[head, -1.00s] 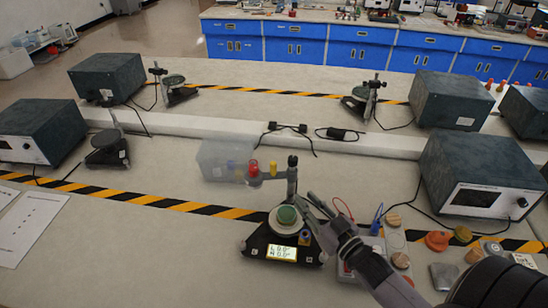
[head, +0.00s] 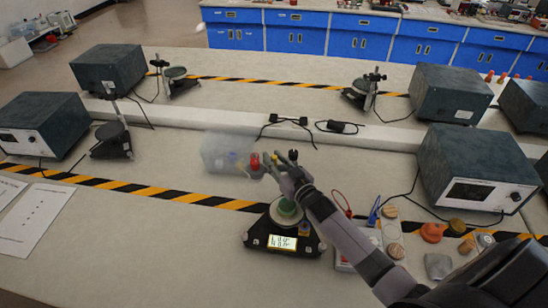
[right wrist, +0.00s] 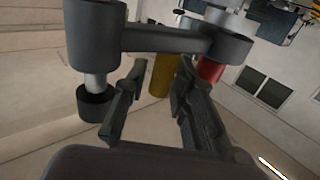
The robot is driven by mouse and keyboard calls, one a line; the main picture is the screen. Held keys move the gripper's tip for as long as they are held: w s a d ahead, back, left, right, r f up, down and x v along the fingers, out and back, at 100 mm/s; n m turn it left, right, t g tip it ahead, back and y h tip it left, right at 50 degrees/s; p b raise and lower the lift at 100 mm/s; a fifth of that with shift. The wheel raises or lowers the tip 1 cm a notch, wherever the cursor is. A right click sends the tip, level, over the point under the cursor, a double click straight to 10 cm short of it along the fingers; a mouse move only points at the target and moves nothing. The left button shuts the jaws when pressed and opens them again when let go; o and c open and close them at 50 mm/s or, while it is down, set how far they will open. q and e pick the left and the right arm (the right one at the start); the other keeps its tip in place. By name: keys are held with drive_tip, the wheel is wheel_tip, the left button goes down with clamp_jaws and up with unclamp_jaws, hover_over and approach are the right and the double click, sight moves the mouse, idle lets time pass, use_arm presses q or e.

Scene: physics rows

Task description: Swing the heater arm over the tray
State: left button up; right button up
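The heater arm is a grey bar with a red cylinder (head: 255,160) at its left end, on a post with a black top (head: 293,155); in the right wrist view the grey bar (right wrist: 165,38) crosses close in front of the camera. Below it, a black base with a lit display (head: 283,242) carries a round tray with a green piece (head: 287,209), partly covered by my right arm. My right gripper (head: 272,158) is at the bar, hiding much of it. Its fingers (right wrist: 155,100) are apart with nothing clearly between them; contact is unclear. My left gripper is out of view.
A clear box (head: 218,152) stands just left of the red cylinder. A dark power unit (head: 478,170) stands on the right, with leads and several small discs (head: 393,232) in front. The bench left of the base is free, apart from papers.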

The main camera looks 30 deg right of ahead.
drive_tip(key=shift+w, duration=0.2)
drive_tip(key=shift+c, duration=0.5)
clamp_jaws()
